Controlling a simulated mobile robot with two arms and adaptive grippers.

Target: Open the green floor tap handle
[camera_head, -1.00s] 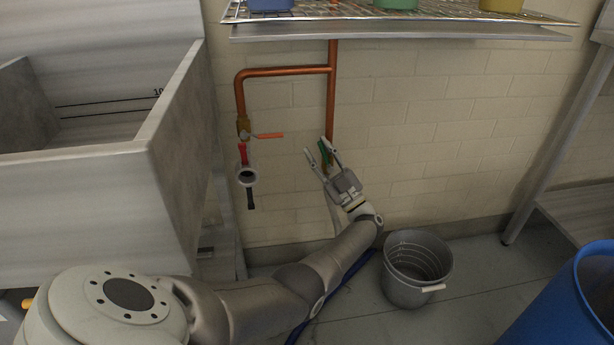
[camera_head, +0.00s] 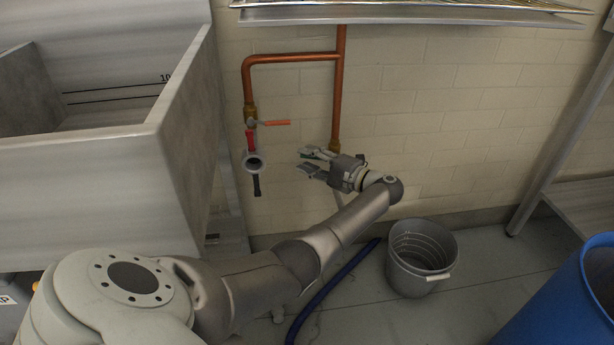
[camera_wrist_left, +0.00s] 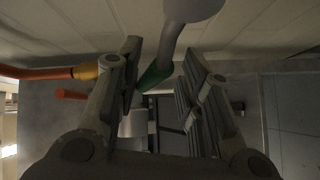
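The green floor tap handle (camera_wrist_left: 155,75) shows between the two fingers of my left gripper (camera_wrist_left: 162,62) in the left wrist view, closer to the left-hand finger. I cannot tell whether they touch. In the head view my left gripper (camera_head: 304,160) points left, just below the brass fitting (camera_head: 335,146) at the foot of the vertical copper pipe (camera_head: 339,95). Its fingers are apart. My right gripper is not in view.
A red-handled tap (camera_head: 275,122) and a hose coupling (camera_head: 254,162) hang left of the gripper, beside the large grey sink (camera_head: 100,170).

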